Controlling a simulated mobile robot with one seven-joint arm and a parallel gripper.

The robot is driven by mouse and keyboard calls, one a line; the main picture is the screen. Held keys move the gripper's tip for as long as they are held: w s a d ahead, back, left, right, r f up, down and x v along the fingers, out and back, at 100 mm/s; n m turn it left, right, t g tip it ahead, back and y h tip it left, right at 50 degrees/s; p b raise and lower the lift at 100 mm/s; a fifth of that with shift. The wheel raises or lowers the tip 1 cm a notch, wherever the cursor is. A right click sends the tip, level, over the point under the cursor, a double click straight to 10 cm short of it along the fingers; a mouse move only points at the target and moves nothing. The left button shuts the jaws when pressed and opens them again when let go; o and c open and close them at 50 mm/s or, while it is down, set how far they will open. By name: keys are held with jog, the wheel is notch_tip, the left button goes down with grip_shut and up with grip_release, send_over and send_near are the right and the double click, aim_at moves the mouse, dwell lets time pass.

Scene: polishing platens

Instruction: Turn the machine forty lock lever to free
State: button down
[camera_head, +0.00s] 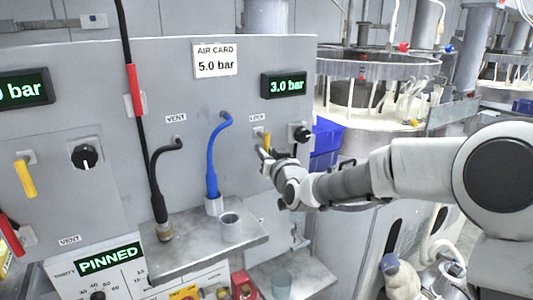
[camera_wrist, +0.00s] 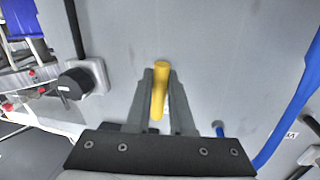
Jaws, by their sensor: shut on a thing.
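The yellow lock lever (camera_head: 267,141) is on the grey panel under the LOCK label (camera_head: 257,118), right of the blue hose. My gripper (camera_head: 266,153) is at the lever from the right side in the head view. In the wrist view the yellow lever (camera_wrist: 160,90) stands between the two fingers of my gripper (camera_wrist: 161,92), which are shut on it. The fingers hide the lever's sides, and my gripper covers its lower part in the head view. A green display (camera_head: 284,85) above reads 3.0 bar.
A black knob (camera_head: 301,133) is just right of the lever; it is at the left in the wrist view (camera_wrist: 75,84). The blue hose (camera_head: 213,155) runs close on the other side.

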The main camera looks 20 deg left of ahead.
jog(key=shift+s+a+r+m+g+b, duration=0.3)
jog(key=shift+m+g+b, duration=0.1)
jog(key=shift+m, duration=1.15)
jog(key=shift+s+a+r+m+g+b, duration=0.25)
jog(key=shift+s+m+g+b, duration=0.15)
jog(key=shift+m, duration=1.2)
jog(key=shift+s+a+r+m+g+b, duration=0.3)
jog(key=shift+m+g+b, duration=0.1)
jog(key=shift+m, duration=1.15)
jog(key=c, duration=0.8)
grip_release()
jog(key=shift+d+r, duration=0.1)
